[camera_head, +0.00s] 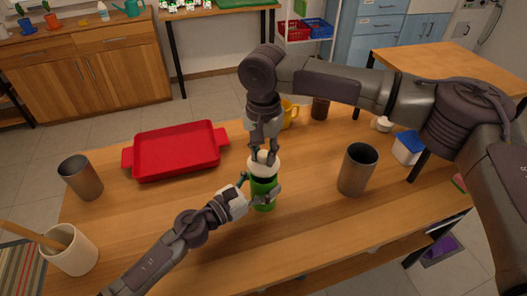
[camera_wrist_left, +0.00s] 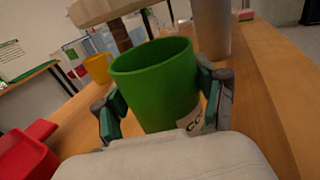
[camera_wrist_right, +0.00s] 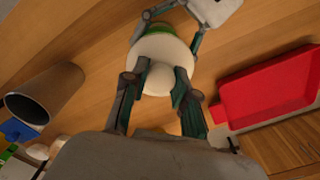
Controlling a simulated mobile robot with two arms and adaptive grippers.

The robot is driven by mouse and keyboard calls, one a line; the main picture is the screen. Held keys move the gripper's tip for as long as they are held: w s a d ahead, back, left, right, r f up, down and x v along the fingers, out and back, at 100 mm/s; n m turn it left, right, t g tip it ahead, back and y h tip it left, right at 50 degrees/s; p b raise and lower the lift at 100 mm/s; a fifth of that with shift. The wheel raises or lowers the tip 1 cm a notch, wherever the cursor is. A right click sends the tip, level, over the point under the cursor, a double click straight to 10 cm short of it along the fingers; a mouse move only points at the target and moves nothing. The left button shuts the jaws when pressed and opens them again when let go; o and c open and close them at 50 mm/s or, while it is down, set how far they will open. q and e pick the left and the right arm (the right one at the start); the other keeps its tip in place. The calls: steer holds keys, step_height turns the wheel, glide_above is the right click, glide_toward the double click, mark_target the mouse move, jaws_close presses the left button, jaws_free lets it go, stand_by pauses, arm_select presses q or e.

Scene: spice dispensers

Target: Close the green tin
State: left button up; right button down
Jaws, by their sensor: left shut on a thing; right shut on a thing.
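The green tin (camera_head: 264,197) stands on the wooden table, its rim open in the left wrist view (camera_wrist_left: 155,85), where part of a white label shows. My left gripper (camera_head: 260,189) is shut around the tin's sides. The cream lid (camera_head: 264,164) with a round knob is above the tin; the left wrist view shows it (camera_wrist_left: 100,11) apart from the rim, with a gap. My right gripper (camera_head: 264,156) points down and is shut on the lid's knob (camera_wrist_right: 159,77). In the right wrist view the lid (camera_wrist_right: 162,50) hides most of the tin (camera_wrist_right: 182,30).
A red tray (camera_head: 177,151) lies left of the tin. Metal cups stand at right (camera_head: 357,169) and far left (camera_head: 80,177). A yellow mug (camera_head: 289,113) and a dark brown container (camera_head: 320,108) stand behind. A white pot (camera_head: 69,250) is at front left. The front middle is clear.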

steer(key=shift+f, duration=0.9)
steer(key=shift+f, duration=0.6)
steer(key=c, duration=0.8)
jaws_free()
step_height(320, 180, up, 12)
